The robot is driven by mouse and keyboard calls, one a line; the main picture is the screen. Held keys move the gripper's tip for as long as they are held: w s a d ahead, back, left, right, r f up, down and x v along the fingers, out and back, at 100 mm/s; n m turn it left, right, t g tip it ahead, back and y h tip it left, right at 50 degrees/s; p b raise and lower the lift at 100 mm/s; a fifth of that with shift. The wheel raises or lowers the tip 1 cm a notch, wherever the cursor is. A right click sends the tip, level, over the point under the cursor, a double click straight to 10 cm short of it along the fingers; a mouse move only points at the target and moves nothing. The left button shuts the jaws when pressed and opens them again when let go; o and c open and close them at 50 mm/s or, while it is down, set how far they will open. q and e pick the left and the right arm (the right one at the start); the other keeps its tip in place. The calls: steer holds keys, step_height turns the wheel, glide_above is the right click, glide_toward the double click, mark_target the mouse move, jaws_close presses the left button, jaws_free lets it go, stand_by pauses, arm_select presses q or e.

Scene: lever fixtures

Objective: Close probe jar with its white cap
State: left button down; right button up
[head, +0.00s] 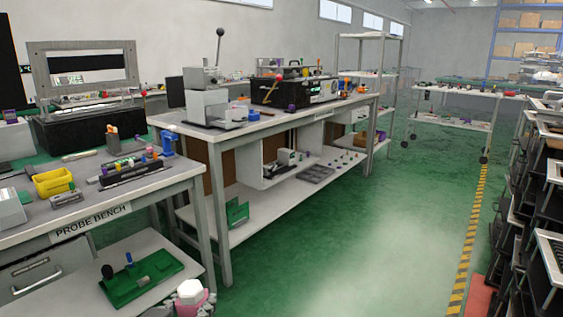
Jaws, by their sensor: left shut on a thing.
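A white, many-sided cap (190,290) shows at the bottom edge of the head view, in front of the lower shelf of the probe bench. My left gripper (197,304) is at the cap, with pinkish and grey parts around and below it. It is shut on the cap. Most of the gripper and its arm are cut off by the frame's lower edge. I cannot pick out the probe jar for certain. My right gripper is not in view.
The probe bench (92,228) stands at left, with a yellow bin (53,182) and a dark rack of small coloured pieces on top. A green board (140,278) lies on its lower shelf. A second workbench stands behind. Open green floor (340,250) lies to the right.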

mark_target(177, 310)
arm_select(q)
steer(key=a, duration=0.1)
steer(key=a+y, duration=0.1)
steer(key=f+n, duration=0.1)
steer(key=shift+s+a, duration=0.3)
steer(key=shift+a, duration=0.1)
steer(key=f, duration=0.2)
steer(key=s+f, duration=0.1)
steer(key=f, duration=0.2)
steer(key=shift+s+f, duration=0.25)
steer(key=shift+f, duration=0.05)
